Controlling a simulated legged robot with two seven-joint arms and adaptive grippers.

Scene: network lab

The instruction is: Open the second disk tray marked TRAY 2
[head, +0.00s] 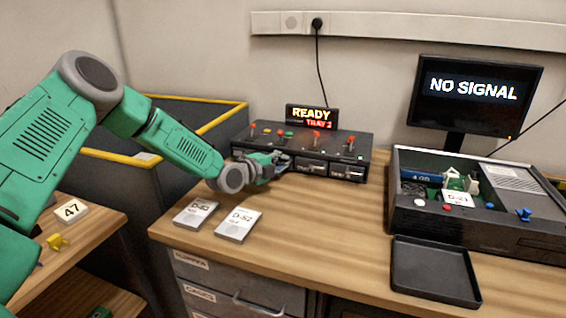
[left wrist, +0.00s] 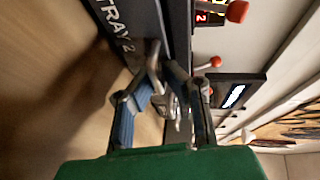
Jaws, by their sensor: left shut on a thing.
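The dark disk unit (head: 345,152) stands against the wall on the desk, with tray fronts along its face and small levers on top. My left gripper (head: 275,166) is at the left end of that face and covers part of it. In the left wrist view, the TRAY 2 label (left wrist: 113,35) is on a dark front just beyond the fingers. How far the tray stands out cannot be told. My right gripper is not in view.
A sign (head: 311,117) reads READY, TRAY 2. Two labelled disks (head: 196,212) (head: 238,224) lie on the desk in front of the unit. An open case (head: 470,230), a black empty tray (head: 435,271) and a NO SIGNAL monitor (head: 474,92) are at right.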

